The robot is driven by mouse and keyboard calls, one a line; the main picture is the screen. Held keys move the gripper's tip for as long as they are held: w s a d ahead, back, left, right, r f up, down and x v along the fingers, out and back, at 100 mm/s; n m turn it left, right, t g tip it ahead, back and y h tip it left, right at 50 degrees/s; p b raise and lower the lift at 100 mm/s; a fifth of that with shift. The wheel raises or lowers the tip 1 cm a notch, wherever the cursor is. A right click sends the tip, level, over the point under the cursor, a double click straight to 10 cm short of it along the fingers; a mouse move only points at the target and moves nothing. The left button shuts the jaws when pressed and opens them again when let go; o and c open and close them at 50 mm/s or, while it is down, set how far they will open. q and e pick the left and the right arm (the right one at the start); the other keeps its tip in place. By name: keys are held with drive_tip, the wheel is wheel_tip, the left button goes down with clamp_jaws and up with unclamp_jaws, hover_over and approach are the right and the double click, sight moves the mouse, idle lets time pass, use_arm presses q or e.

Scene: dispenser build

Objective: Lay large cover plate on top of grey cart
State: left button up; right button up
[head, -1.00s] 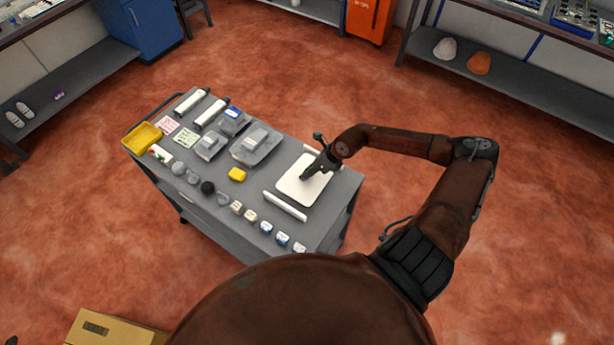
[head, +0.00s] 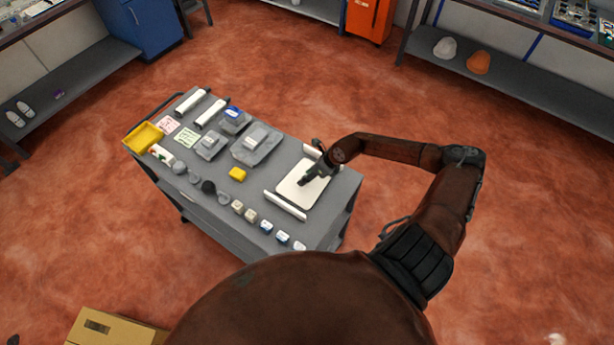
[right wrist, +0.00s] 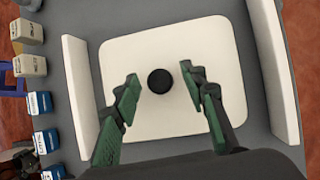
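The large cover plate (head: 299,190) is a white square plate with rounded corners, lying flat at the right end of the grey cart (head: 340,200). In the right wrist view the plate (right wrist: 190,50) has a round black knob (right wrist: 160,81) near its middle. My right gripper (head: 304,182) is over the plate. In the right wrist view its green-padded fingers (right wrist: 160,90) are spread on both sides of the knob, with a gap to it on each side. My left gripper is not in view.
White upright strips (head: 284,206) stand on both sides of the plate. A row of small boxes (head: 266,227) runs along the cart's near edge.

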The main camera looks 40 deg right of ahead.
drive_tip(key=shift+r, duration=0.1)
drive_tip(key=v, duration=1.2)
drive_tip(key=shift+b, duration=0.4)
